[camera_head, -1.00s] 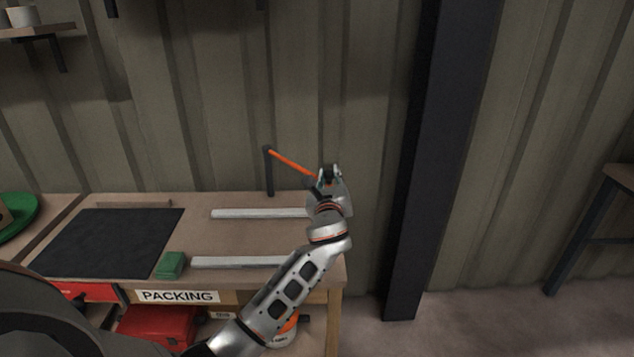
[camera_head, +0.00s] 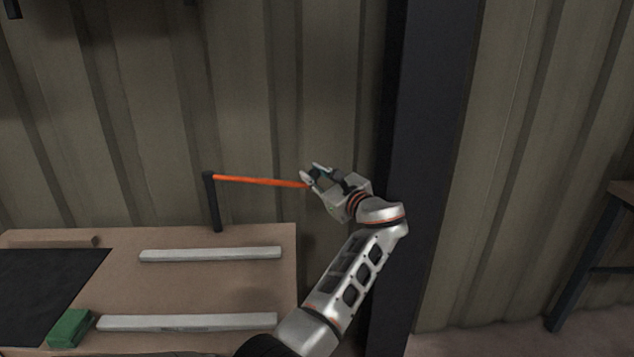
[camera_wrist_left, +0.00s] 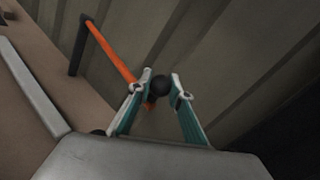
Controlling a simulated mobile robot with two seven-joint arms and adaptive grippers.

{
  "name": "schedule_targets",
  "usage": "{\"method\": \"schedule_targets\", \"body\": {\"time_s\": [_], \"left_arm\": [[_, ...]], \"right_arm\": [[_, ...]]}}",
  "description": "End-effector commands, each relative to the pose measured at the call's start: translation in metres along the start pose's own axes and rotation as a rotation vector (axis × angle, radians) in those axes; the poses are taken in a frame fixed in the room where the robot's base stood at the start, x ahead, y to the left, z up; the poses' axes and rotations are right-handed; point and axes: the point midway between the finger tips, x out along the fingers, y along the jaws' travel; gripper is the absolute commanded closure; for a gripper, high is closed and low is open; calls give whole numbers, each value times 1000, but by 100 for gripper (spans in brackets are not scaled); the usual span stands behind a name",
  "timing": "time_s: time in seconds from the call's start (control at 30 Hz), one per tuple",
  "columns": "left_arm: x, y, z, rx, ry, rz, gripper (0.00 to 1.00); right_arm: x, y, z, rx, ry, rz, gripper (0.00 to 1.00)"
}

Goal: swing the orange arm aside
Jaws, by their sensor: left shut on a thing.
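The orange arm (camera_head: 255,181) runs from the top of a dark upright post (camera_head: 213,203) at the bench's back edge out to the right, nearly level. My left gripper (camera_head: 312,177) is at the arm's free right end, beyond the bench's right edge. In the left wrist view the orange arm (camera_wrist_left: 112,52) slopes down to a dark round knob (camera_wrist_left: 160,88) at its end. The gripper's two fingers (camera_wrist_left: 160,92) are shut on that knob. My right gripper does not show in either view.
The bench (camera_head: 200,285) carries two pale bars (camera_head: 210,254), a green block (camera_head: 69,328) and a dark mat (camera_head: 45,285). A corrugated wall (camera_head: 290,80) stands close behind. A dark column (camera_head: 425,150) rises just right of my left arm. A stool (camera_head: 590,250) stands far right.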

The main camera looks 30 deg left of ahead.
Motion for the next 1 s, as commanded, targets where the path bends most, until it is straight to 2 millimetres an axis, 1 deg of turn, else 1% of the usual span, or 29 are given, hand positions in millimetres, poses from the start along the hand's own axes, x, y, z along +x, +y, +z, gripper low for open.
{"method": "schedule_targets", "body": {"time_s": [0.03,0.67,0.7,0.73,1.0], "left_arm": [[0,0,-6,5,0,8,100],[4,-2,-1,1,-13,38,100],[4,-2,-1,1,-13,38,76],[4,-2,-1,1,-13,38,73],[4,-2,-1,1,-13,38,73]], "right_arm": [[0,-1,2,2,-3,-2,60],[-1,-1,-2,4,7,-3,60],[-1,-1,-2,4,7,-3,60],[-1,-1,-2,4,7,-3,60],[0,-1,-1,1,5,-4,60]]}}
